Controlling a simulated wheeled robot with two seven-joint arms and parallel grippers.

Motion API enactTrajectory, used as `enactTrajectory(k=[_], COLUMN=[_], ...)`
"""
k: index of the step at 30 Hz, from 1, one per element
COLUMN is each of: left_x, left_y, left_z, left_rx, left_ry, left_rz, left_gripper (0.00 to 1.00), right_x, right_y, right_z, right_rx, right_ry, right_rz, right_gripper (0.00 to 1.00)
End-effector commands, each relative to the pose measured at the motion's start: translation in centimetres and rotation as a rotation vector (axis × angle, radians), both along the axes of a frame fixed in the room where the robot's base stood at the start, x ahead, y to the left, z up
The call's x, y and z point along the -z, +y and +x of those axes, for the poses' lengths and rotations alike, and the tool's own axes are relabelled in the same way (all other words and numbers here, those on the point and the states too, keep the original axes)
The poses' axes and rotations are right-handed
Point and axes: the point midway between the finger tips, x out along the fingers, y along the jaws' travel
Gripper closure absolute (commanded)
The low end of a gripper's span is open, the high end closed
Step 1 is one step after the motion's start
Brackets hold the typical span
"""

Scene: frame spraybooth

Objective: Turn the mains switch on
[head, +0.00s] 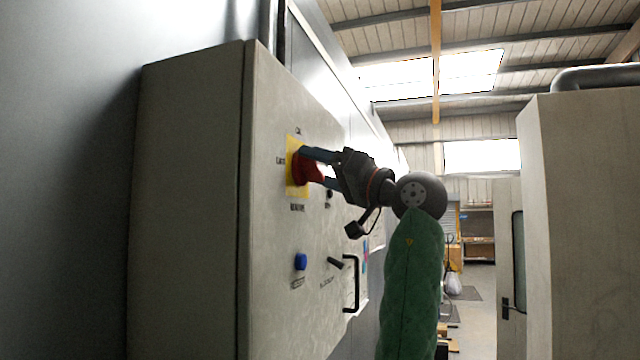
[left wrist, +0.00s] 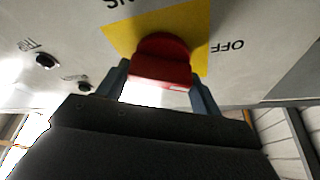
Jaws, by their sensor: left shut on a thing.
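The mains switch is a red rotary handle (head: 305,168) on a yellow plate (head: 291,180), on the front of a grey control cabinet (head: 275,230). My left gripper (head: 318,168) reaches it from the right in the head view, its blue-grey fingers on either side of the handle. In the left wrist view the red handle (left wrist: 162,62) sits between the two fingers (left wrist: 160,88), with the yellow plate (left wrist: 203,30) behind it. An "OFF" label shows beside the plate there; another label is cut off at the top edge. The gripper is shut on the handle. My right gripper is not in view.
Below the switch are a blue button (head: 300,261), a black selector (head: 335,262) and a black door handle (head: 352,283) that sticks out. A pale cabinet (head: 585,220) stands at the right, with an open aisle between.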

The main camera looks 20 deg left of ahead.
Motion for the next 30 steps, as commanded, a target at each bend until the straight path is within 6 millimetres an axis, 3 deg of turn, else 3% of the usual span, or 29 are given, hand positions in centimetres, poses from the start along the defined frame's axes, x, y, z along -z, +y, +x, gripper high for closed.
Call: enactTrajectory(k=[3,10,30], left_x=[0.1,-0.1,-0.3], left_y=[-0.1,-0.1,-0.1], left_z=[0.0,0.0,0.0], left_rx=[0.005,0.005,0.000], left_ry=[0.109,0.327,0.907], left_rz=[0.003,0.013,0.035], left_gripper=[0.57,0.57,0.57], right_x=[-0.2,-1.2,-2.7], right_y=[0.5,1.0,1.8], right_z=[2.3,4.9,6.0], right_rx=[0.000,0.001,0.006], right_ry=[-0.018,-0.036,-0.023], right_rz=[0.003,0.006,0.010], right_gripper=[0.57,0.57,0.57])
